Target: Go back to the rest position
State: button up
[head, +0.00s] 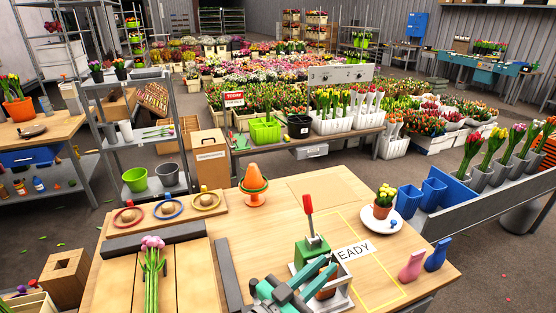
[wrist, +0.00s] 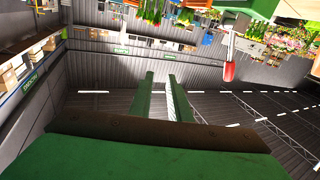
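My gripper (head: 325,268) is low over the front of the wooden workbench (head: 285,205) in the head view, beside a green block with a red-handled tool (head: 308,204). In the wrist view my gripper (wrist: 161,78) shows two green fingers with a gap between them and nothing held. The room appears upside down there, and the red handle (wrist: 229,71) hangs to the right of the fingers, apart from them. A white tray (head: 345,298) with a brown pot lies under the gripper, partly hidden by it.
A sign reading "EADY" (head: 354,251) stands behind the tray. To the right are a potted yellow plant on a white plate (head: 371,224), and pink (head: 411,266) and blue (head: 438,254) pieces. Pink tulips (head: 152,243) lie at left.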

jog(key=s+a+f+n+t+y, duration=0.3)
jog(key=s+f+n+t+y, duration=0.1)
jog(key=s+f+n+y, duration=1.3)
jog(key=s+a+f+m+h, duration=0.1)
jog(key=s+a+m, duration=0.1)
jog(key=s, duration=0.3)
jog(key=s+a+m+h, duration=0.1)
jog(key=s+a+m, duration=0.1)
jog(key=s, duration=0.4)
jog(key=s+a+f+m+g+h, duration=0.1)
jog(key=s+a+m, duration=0.2)
jog(key=s, duration=0.3)
jog(key=shift+f+m, duration=0.3)
jog(key=shift+m, duration=0.4)
